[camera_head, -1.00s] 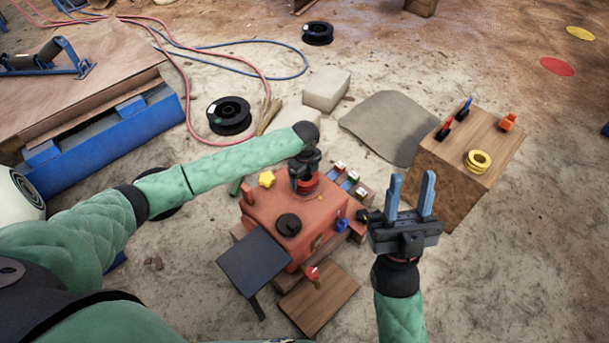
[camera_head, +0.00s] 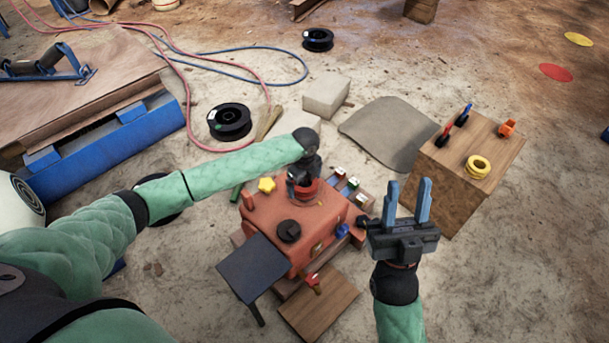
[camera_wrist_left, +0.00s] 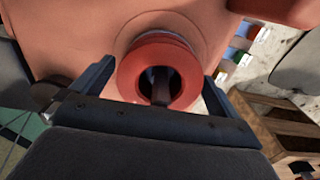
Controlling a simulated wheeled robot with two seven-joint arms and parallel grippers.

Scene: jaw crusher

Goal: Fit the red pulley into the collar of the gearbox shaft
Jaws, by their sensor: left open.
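The red pulley (camera_wrist_left: 131,79) is a thick ring seen end-on in the left wrist view, at the round seat on the orange-red gearbox (camera_wrist_left: 70,30). A dark shaft shows inside its bore; how deep the pulley sits I cannot tell. My left gripper (camera_wrist_left: 157,76) is open, with one finger on each side of the pulley and gaps between. In the head view my left gripper (camera_head: 303,184) is over the far side of the gearbox (camera_head: 277,211) and partly hides the red pulley (camera_head: 309,192). My right gripper (camera_head: 409,203) is open and empty, right of the gearbox.
A dark plate (camera_head: 252,267) and a wooden board (camera_head: 318,303) are near the gearbox. Small coloured pieces (camera_head: 345,184) stand just behind it.

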